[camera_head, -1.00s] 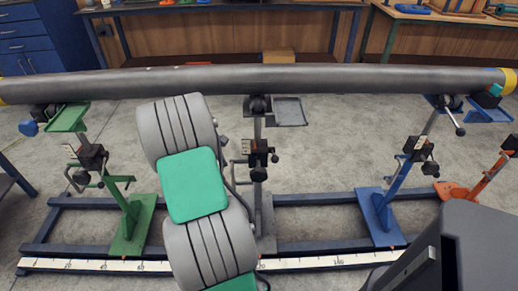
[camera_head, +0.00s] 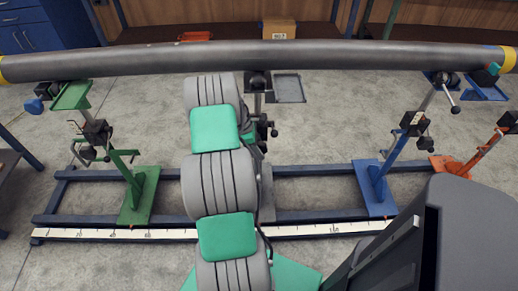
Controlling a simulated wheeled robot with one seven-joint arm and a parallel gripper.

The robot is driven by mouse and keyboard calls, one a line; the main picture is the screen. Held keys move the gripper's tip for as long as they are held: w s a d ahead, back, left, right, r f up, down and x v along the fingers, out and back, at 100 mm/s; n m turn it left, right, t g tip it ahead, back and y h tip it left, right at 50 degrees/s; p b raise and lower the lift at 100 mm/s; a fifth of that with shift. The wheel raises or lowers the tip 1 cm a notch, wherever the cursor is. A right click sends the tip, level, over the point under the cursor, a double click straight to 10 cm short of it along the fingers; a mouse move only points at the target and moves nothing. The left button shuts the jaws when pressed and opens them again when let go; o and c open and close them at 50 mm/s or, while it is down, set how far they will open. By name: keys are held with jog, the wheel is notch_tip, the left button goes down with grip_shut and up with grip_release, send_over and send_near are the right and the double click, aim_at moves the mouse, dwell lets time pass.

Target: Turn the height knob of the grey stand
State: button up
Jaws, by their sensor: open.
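The grey stand (camera_head: 266,195) stands in the middle of the rail frame, under the long dark pipe (camera_head: 300,54). Its roller head (camera_head: 258,80) is at the pipe's underside, with a small grey tray (camera_head: 289,88) to the right. Black knobs (camera_head: 265,130) show on the right side of its post; which one is the height knob I cannot tell. My grey and green arm covers the stand's left side and part of its post. My gripper is not visible; the arm's links hide that area.
A green stand (camera_head: 140,195) is at the left. A blue stand (camera_head: 376,190) and an orange stand (camera_head: 450,165) are at the right. A white measuring strip (camera_head: 310,229) runs along the front rail. A cardboard box (camera_head: 279,29) sits at the back.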

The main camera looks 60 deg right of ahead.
grip_shut()
dwell(0.3)
jog(key=shift+s, duration=0.1)
jog(key=shift+s+t+y, duration=0.15)
jog(key=shift+t+y, duration=0.25)
jog(key=shift+t, duration=0.4)
jog(key=shift+f+t+y, duration=0.15)
jog(key=shift+t+y, duration=0.25)
jog(key=shift+t, duration=0.4)
jog(key=shift+t+y, duration=0.3)
jog(key=shift+t, duration=0.2)
grip_release()
jog(key=shift+w, duration=0.2)
